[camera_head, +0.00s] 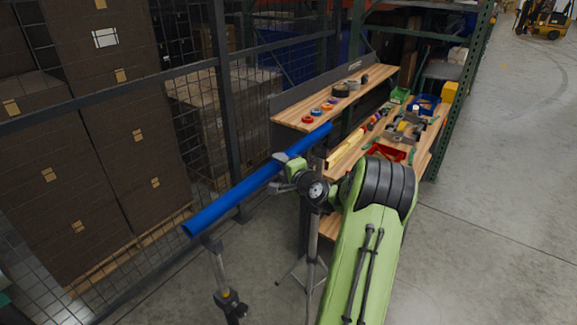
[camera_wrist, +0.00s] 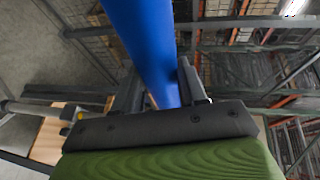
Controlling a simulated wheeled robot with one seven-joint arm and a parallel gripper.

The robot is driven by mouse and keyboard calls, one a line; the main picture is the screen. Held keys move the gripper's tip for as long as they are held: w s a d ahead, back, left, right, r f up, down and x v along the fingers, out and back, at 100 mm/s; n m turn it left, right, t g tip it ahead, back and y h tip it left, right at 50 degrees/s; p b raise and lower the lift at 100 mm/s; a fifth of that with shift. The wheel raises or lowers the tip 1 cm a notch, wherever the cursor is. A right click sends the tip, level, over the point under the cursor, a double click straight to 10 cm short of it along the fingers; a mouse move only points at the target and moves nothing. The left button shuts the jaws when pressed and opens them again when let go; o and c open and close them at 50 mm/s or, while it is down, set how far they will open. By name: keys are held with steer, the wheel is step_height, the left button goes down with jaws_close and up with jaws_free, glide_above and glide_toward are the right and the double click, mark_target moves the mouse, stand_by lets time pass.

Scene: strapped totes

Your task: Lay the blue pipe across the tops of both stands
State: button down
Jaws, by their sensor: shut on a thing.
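The blue pipe (camera_head: 235,195) runs slantwise from lower left to upper right in the head view. My gripper (camera_head: 286,164) is shut on it right of its middle. In the wrist view the pipe (camera_wrist: 145,45) passes between the two fingers of my gripper (camera_wrist: 160,80). One stand (camera_head: 219,266) rises below the pipe's left end, its top close under the pipe; I cannot tell whether they touch. The other stand (camera_head: 312,240), with tripod legs, is below my wrist. Its top is hidden by my arm.
A wooden workbench (camera_head: 340,160) with tape rolls, bins and tools stands behind my gripper, with an upper shelf (camera_head: 295,118) near the pipe's far end. A mesh fence (camera_head: 228,120) and stacked boxes (camera_head: 95,130) are at left. Open floor (camera_head: 500,200) lies at right.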

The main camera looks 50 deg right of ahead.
step_height(320, 180, down, 7)
steer(key=b, duration=0.5)
steer(key=shift+r, duration=0.15)
steer(key=shift+s, duration=0.1)
steer(key=c, duration=0.6)
jaws_free()
steer(key=shift+c, duration=0.2)
steer(key=shift+o, duration=0.5)
steer(key=shift+s, duration=0.1)
steer(key=b+v, duration=0.2)
steer(key=v, duration=1.3)
steer(key=shift+s, duration=0.3)
steer(key=shift+w+a+r, duration=0.1)
